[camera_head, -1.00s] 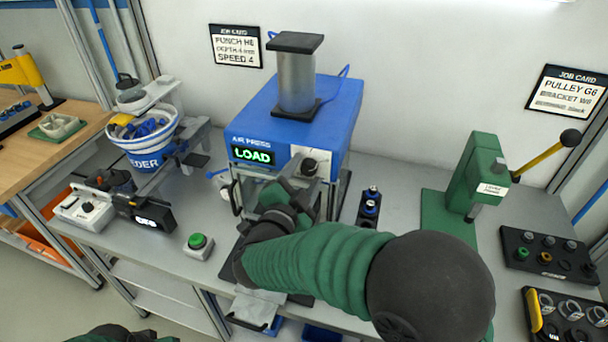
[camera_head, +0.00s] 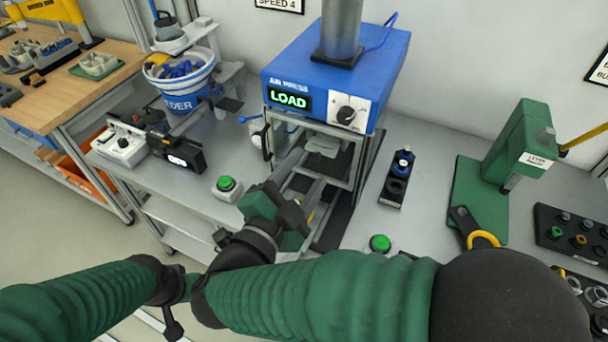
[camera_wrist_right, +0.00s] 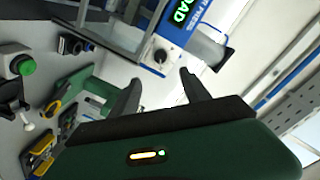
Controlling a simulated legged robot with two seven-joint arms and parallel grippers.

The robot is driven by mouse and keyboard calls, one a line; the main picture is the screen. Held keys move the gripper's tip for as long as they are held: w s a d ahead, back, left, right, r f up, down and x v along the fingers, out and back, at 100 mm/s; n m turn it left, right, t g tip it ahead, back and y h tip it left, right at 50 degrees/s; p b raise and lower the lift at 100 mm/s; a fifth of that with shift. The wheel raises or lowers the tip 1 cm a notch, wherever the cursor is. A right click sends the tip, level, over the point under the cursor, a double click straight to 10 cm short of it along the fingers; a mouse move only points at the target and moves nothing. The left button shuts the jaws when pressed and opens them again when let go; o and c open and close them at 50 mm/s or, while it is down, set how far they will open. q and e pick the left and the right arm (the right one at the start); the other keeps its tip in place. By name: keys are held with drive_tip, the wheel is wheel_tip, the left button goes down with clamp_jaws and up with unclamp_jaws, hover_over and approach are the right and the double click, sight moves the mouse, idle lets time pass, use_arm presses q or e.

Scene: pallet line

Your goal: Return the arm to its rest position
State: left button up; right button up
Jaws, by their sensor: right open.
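My right arm crosses the bottom of the head view. Its gripper (camera_head: 288,207) is in front of the blue air press (camera_head: 315,75), whose display reads LOAD. In the right wrist view the two dark fingers (camera_wrist_right: 160,92) are apart with nothing between them, and the press (camera_wrist_right: 205,20) shows beyond them. A pale grey piece (camera_head: 322,147) sits inside the press frame. My left arm comes in at the lower left, and its gripper is largely hidden behind the right forearm, so its jaws cannot be read.
Green buttons stand left (camera_head: 227,184) and right (camera_head: 380,243) of the press front. A striped feeder bucket (camera_head: 188,88) and a grey device (camera_head: 122,147) are at left. A black stand (camera_head: 396,178), green lever press (camera_head: 517,150) and black part tray (camera_head: 572,232) are at right.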

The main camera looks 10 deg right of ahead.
idle(0.4)
drive_tip(key=w+f+n+y, duration=0.9)
drive_tip(key=f+n+y, duration=0.1)
drive_tip(key=n, duration=0.1)
drive_tip(key=s+d+f+n+g, duration=0.5)
drive_tip(key=s+d+f+g, duration=0.6)
drive_tip(key=s, duration=0.7)
wheel_tip(320, 180, down, 4)
drive_tip(key=shift+d+f+n, duration=0.1)
drive_tip(key=shift+d+n, duration=0.3)
drive_tip(key=shift+d, duration=0.7)
drive_tip(key=shift+w, duration=0.1)
